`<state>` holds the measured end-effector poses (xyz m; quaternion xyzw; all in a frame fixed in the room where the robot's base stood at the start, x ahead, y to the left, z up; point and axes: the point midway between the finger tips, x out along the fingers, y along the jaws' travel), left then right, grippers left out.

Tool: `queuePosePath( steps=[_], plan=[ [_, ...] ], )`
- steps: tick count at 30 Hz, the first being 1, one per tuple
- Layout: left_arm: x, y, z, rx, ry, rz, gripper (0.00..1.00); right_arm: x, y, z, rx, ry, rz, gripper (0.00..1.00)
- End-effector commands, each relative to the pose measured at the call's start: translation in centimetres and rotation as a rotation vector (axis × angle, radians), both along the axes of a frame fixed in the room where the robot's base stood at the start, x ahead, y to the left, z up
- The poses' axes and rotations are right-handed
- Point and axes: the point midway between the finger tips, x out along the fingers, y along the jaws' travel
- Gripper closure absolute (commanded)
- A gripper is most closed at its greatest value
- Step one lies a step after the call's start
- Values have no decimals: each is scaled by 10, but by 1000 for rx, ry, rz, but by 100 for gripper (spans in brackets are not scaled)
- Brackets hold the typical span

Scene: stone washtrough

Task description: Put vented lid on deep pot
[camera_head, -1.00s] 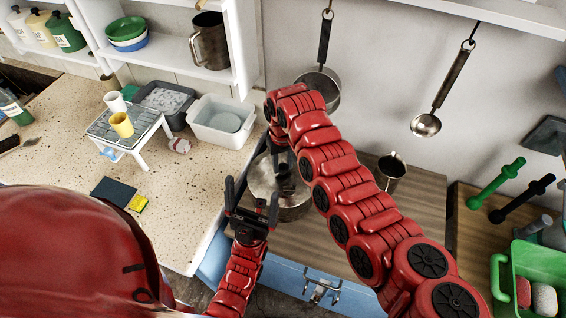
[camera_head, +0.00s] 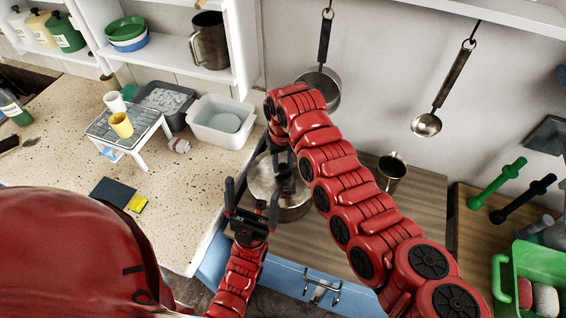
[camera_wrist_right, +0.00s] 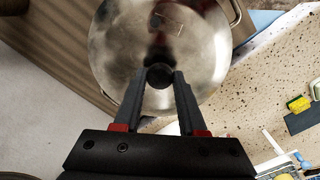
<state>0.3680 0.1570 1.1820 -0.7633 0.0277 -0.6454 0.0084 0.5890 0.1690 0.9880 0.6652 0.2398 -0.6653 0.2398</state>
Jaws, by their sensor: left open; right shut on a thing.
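The steel deep pot (camera_head: 296,212) stands on the wooden counter, partly behind my arms. The round steel lid (camera_head: 261,178) lies over its mouth and looks about level; I cannot tell whether it is fully seated. In the right wrist view, the lid (camera_wrist_right: 115,50) fills the upper middle, with a pot handle (camera_wrist_right: 236,12) showing past its edge. My right gripper (camera_wrist_right: 160,78) is shut on the lid's black knob from above; it also shows in the head view (camera_head: 283,165). My left gripper (camera_head: 251,200) is open and empty, in front of the pot.
A steel mug (camera_head: 391,170) stands right of the pot, behind my right arm. A ladle (camera_head: 426,124) and a pan (camera_head: 322,85) hang on the wall. At left, the speckled counter (camera_head: 185,205) holds a rack (camera_head: 122,130) and a white basin (camera_head: 220,120).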

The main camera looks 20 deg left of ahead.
Motion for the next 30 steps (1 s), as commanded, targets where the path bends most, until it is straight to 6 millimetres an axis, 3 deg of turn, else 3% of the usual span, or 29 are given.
queuePosePath(
  steps=[25,26,30],
  plan=[
    [0,0,-7,0,0,0,3,0,0,-4,1,-1,0,100],
    [0,0,-7,0,0,0,3,0,0,-4,1,-1,0,58],
    [0,0,-7,0,0,0,3,0,0,-4,1,-1,0,33]
  ],
)
